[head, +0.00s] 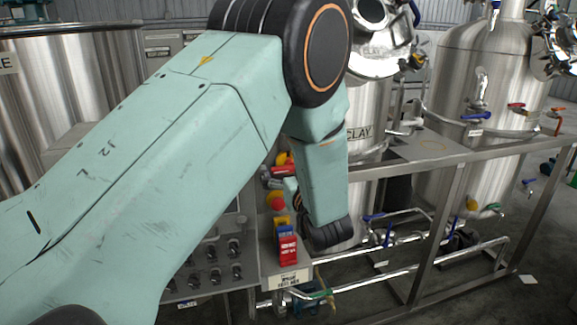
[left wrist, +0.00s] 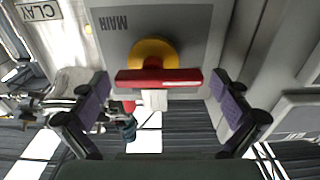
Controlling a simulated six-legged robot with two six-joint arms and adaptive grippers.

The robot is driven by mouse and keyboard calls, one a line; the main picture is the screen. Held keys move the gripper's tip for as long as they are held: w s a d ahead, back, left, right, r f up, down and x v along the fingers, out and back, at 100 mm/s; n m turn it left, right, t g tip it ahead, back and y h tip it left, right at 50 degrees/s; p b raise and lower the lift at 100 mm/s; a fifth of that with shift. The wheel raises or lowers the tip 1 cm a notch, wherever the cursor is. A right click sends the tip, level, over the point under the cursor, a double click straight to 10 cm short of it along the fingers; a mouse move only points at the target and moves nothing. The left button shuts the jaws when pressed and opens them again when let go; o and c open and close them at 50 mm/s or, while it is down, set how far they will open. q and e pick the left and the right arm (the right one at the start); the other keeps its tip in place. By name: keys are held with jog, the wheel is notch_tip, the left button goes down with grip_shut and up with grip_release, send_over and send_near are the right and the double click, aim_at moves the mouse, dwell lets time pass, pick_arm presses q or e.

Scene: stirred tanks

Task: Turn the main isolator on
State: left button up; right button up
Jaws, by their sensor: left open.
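The main isolator shows in the left wrist view as a red bar handle (left wrist: 158,78) on a round yellow base (left wrist: 152,52). It is on a grey panel (left wrist: 196,22) marked "MAIN", which appears upside down. The handle lies crosswise in this view. My left gripper (left wrist: 160,88) is open, with one finger on each side of the handle's ends and visible gaps between; I see no contact. In the head view the red handle (head: 284,170) shows partly beside my left arm, and my left gripper is mostly hidden behind that arm. My right gripper is not in view.
Below the isolator are a red mushroom button (head: 276,201) and a red tag or lock (head: 288,249). A panel of several knobs (head: 212,272) is at lower left. Steel tanks (head: 480,110), a metal frame (head: 440,220) and pipes stand at right.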

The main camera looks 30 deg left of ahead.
pick_arm(q)
jog(key=shift+w+a+f, duration=0.2)
jog(key=shift+a+f, duration=0.05)
jog(key=shift+a, duration=0.05)
jog(key=shift+d+r, duration=0.1)
jog(key=shift+d, duration=0.15)
jog(key=shift+c, duration=0.8)
jog(key=shift+s+d+r, duration=0.2)
jog(key=shift+s+d, duration=0.05)
jog(key=c, duration=0.3)
jog(key=shift+a, duration=0.2)
jog(key=c, duration=0.3)
jog(key=shift+w+f, duration=0.1)
jog(key=shift+f, duration=0.05)
jog(key=c, duration=0.3)
